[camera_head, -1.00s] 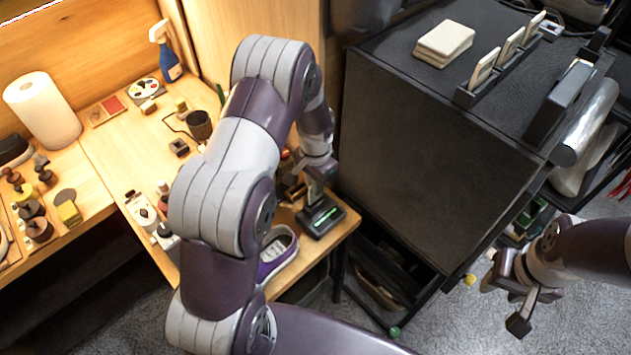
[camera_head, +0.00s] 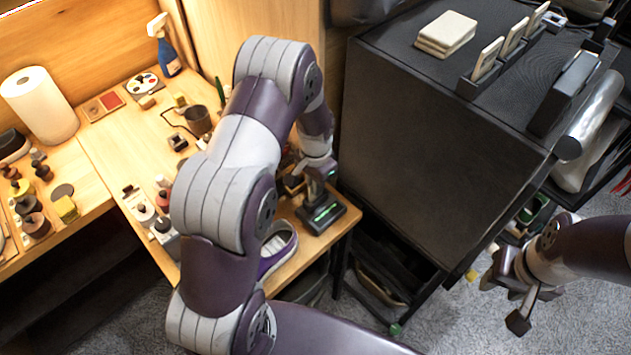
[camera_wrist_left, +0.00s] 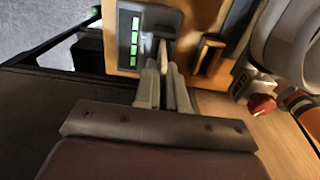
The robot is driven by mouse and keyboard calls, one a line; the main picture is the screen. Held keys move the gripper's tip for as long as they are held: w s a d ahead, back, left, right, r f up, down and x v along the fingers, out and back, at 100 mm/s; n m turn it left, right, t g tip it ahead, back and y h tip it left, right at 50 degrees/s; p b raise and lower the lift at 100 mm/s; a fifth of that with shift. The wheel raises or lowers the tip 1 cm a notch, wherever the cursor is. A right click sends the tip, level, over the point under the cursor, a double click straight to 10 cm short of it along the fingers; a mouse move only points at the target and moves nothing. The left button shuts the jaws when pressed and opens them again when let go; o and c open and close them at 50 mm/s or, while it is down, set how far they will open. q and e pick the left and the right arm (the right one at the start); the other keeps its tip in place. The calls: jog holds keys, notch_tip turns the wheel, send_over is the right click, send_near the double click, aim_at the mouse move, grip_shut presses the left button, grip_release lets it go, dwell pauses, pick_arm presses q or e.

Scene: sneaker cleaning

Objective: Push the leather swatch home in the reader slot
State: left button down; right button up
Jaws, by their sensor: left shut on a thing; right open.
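The reader (camera_head: 336,217) is a black device with a lit green display near the right corner of the wooden bench. In the left wrist view the reader (camera_wrist_left: 122,17) shows several green bars beside a dark slot area. My left gripper (camera_head: 318,196) points down at the reader. In the left wrist view this gripper (camera_wrist_left: 164,72) is shut on a thin pale piece, the leather swatch (camera_wrist_left: 163,50), whose far end meets the reader's slot area. How deep it sits is hidden. My right gripper (camera_head: 518,298) is open and empty over the floor at the right.
A purple sneaker (camera_head: 279,247) lies on the bench beside the reader, partly behind my left arm. A dark cabinet (camera_head: 430,150) stands close on the right. The left wrist view shows a red-topped item (camera_wrist_left: 262,104) and a brown block (camera_wrist_left: 209,55) near the gripper.

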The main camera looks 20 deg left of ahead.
pick_arm(q)
jog(key=shift+f, duration=0.4)
jog(key=c, duration=1.1)
grip_release()
jog(key=shift+r, duration=0.1)
notch_tip(320, 180, up, 13)
jog(key=shift+f+b, duration=0.2)
jog(key=shift+b, duration=0.65)
